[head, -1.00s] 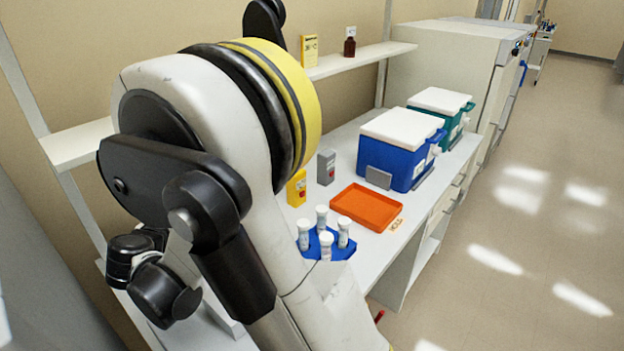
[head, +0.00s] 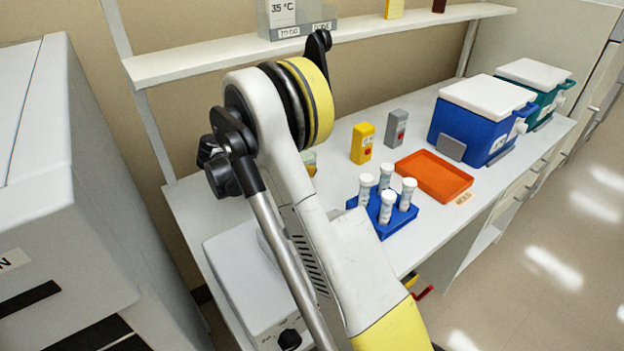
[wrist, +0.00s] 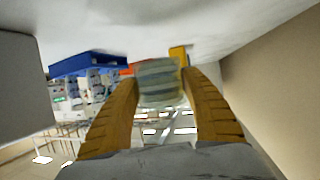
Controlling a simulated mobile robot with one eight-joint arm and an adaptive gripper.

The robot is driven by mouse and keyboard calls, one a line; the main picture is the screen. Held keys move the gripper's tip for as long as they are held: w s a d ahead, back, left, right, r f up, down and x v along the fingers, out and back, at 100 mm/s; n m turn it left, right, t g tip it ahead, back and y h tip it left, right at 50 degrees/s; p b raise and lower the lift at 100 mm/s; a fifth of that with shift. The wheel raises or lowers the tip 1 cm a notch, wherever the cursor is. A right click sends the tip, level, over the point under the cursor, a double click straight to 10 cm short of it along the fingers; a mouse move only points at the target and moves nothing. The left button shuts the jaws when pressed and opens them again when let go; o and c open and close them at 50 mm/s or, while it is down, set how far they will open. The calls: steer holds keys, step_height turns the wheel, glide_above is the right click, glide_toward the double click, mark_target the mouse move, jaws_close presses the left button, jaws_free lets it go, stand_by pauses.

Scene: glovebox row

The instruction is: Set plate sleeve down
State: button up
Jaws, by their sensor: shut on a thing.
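The plate sleeve (wrist: 160,82) is a translucent, grey-green banded stack between the fingers of my gripper (wrist: 161,92) in the wrist view. The two ochre fingers press on its left and right sides. The wrist view is inverted, with the white bench (wrist: 190,28) along the top. I cannot tell whether the sleeve touches the bench. A small pale, yellowish part (head: 310,162), probably the sleeve, shows just behind the arm, left of the yellow box.
On the bench stand a yellow box (head: 362,143), a grey box (head: 396,128), an orange tray (head: 434,176), a blue rack (head: 388,217) with white-capped tubes and a blue cooler (head: 480,112). A white device (head: 250,280) is at front left. A shelf (head: 230,55) runs above.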

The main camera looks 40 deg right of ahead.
step_height(320, 180, down, 6)
steer(key=shift+r+b, duration=0.15)
steer(key=shift+b, duration=0.95)
steer(key=shift+r, duration=0.15)
steer(key=o, duration=1.2)
steer(key=shift+o, duration=0.2)
steer(key=p+v, duration=0.4)
steer(key=v, duration=0.8)
steer(key=shift+p, duration=0.35)
